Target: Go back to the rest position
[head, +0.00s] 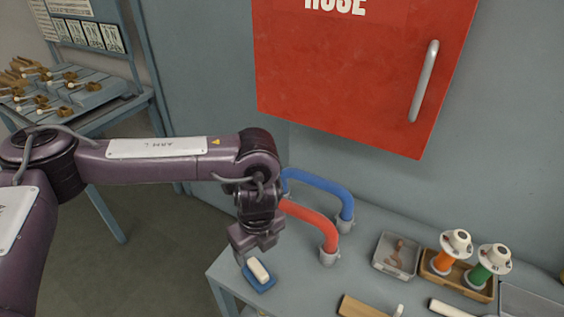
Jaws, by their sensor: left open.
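My left arm comes in from the left, and its gripper (254,250) points down over the left end of the grey table (228,276). I cannot tell the exact gap between the fingers and the block. My right gripper is not in view.
A red hose (312,218) and a blue hose (322,184) arch up beside the gripper. A red cabinet (350,95) hangs behind. A clear box (397,254) and a wooden tray (460,284) with white-capped orange and green items stand right. A shelf (105,113) is far left.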

